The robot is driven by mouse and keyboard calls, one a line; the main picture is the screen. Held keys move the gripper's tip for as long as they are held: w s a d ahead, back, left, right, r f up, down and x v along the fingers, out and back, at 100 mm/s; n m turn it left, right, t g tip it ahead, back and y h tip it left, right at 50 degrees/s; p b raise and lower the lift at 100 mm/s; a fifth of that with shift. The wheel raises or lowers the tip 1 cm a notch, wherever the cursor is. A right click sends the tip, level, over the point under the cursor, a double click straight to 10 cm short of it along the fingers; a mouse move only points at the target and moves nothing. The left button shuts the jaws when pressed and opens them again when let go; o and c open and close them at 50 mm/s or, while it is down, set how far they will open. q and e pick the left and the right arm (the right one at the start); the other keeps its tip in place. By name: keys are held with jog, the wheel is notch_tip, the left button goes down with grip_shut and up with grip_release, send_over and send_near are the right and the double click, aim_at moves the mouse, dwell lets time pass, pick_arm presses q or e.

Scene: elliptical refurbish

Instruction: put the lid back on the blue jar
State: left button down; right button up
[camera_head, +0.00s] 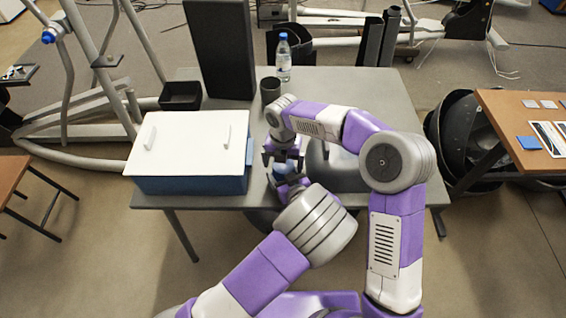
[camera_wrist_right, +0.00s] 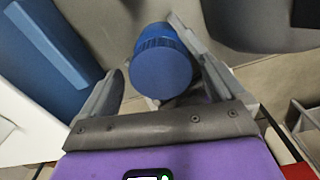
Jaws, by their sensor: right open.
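The blue jar (camera_head: 286,168) shows as a small blue patch between my two grippers in the head view, near the table's front edge. In the right wrist view its round blue lid (camera_wrist_right: 160,74), with a ribbed rim, faces the camera. The lid appears to sit on the jar body, which is mostly hidden behind it. My right gripper (camera_head: 282,156) is open, with a finger on either side of the lid and jar; contact is unclear. My left gripper (camera_head: 289,183) is close to the jar from the front; its fingers are largely hidden by my arm.
A blue box with a white top (camera_head: 190,142) stands left of the grippers on the grey table (camera_head: 395,95). A black tray (camera_head: 180,95), tall black panel (camera_head: 219,50), dark cup (camera_head: 270,90) and water bottle (camera_head: 283,58) are behind.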

jog(key=shift+r, duration=2)
jog(key=shift+c, duration=0.4)
jog(key=n, duration=0.1)
jog(key=r+n, duration=0.1)
jog(key=n, duration=0.1)
jog(key=shift+s+a+r, duration=0.1)
jog(key=shift+r, duration=0.05)
notch_tip(320, 180, up, 2)
jog(key=n, duration=0.3)
jog(key=shift+n, duration=0.4)
jog(key=shift+f, duration=4)
